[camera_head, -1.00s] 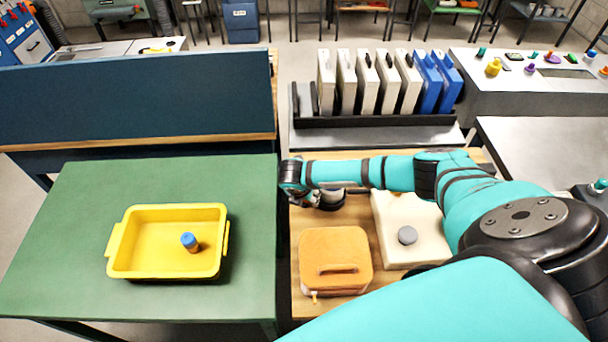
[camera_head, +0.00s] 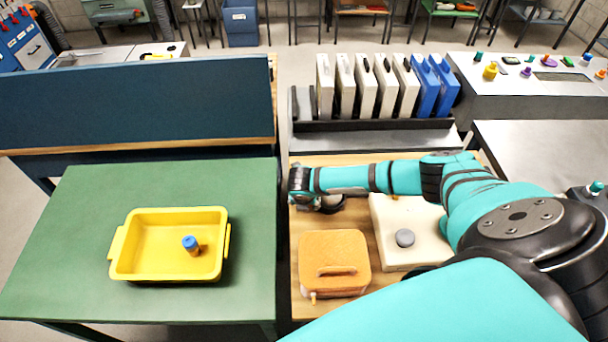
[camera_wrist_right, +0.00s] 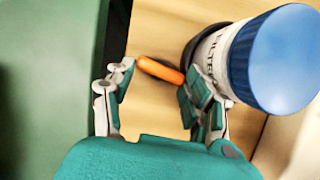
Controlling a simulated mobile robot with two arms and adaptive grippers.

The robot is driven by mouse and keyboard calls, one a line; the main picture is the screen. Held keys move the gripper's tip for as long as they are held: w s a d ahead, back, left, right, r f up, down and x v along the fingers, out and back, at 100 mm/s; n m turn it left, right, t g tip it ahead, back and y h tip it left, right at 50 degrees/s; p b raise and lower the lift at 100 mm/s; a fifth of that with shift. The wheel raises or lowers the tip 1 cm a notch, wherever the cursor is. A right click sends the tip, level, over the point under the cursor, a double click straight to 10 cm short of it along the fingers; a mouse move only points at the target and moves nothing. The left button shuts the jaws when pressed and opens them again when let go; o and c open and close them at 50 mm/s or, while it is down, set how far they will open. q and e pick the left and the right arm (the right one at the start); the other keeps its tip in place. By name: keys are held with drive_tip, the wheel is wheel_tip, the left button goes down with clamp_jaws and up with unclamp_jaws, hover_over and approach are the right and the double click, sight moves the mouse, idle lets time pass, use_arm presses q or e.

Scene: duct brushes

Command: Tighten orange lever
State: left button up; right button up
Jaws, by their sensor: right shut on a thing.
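The orange lever (camera_wrist_right: 160,70) shows in the right wrist view, between the fingertips of my right gripper (camera_wrist_right: 155,88). The gripper is shut on it, with a finger at each end of its visible length. Right beside it is a white cylinder with printed lettering (camera_wrist_right: 208,50) and a large blue cap (camera_wrist_right: 275,60). In the head view my right gripper (camera_head: 304,202) is at the left edge of the wooden table (camera_head: 378,287), and my wrist hides the lever. A dark round part (camera_head: 332,203) shows just beside it. My left gripper is not in view.
Left, the green table (camera_head: 60,230) holds a yellow tray (camera_head: 125,266) with a blue-capped item (camera_head: 190,246). A rack of upright cases (camera_head: 385,122) stands behind.

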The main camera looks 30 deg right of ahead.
drive_tip(key=shift+w+d+r, duration=0.35)
drive_tip(key=shift+w+d, duration=0.1)
idle(0.4)
drive_tip(key=o, duration=1.2)
drive_tip(key=shift+w+f, duration=0.1)
drive_tip(key=shift+w, duration=0.1)
drive_tip(key=shift+c, duration=0.2)
drive_tip(key=shift+s, duration=0.15)
drive_tip(key=shift+s+f, duration=0.2)
drive_tip(key=shift+f, duration=0.1)
drive_tip(key=shift+a, duration=0.1)
drive_tip(key=v, duration=0.8)
drive_tip(key=shift+w+r, duration=0.2)
drive_tip(key=shift+w, duration=0.05)
